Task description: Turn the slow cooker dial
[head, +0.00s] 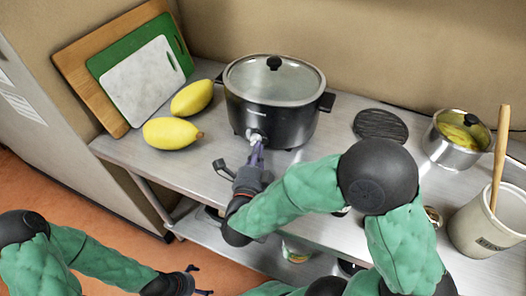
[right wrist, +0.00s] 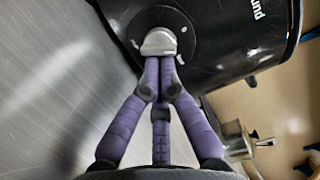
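The black slow cooker (head: 274,98) with a glass lid stands on the metal counter, and its dark body fills the top of the right wrist view (right wrist: 225,40). Its light grey dial (right wrist: 158,42) is low on the front. My right gripper (head: 258,146) reaches up to the dial. In the right wrist view, the purple fingers of this gripper (right wrist: 160,62) are drawn together, with their tips at the dial's lower edge. I see nothing clearly pinched between them. My left gripper (head: 199,281) is low at the bottom left, away from the counter, with fingers apart and empty.
Two yellow lemons (head: 172,133) lie left of the cooker, before leaning cutting boards (head: 143,85). Right of it are a dark round trivet (head: 380,125), a steel pot (head: 458,140) and a white crock (head: 490,222) with a wooden utensil. The counter's front-left corner is clear.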

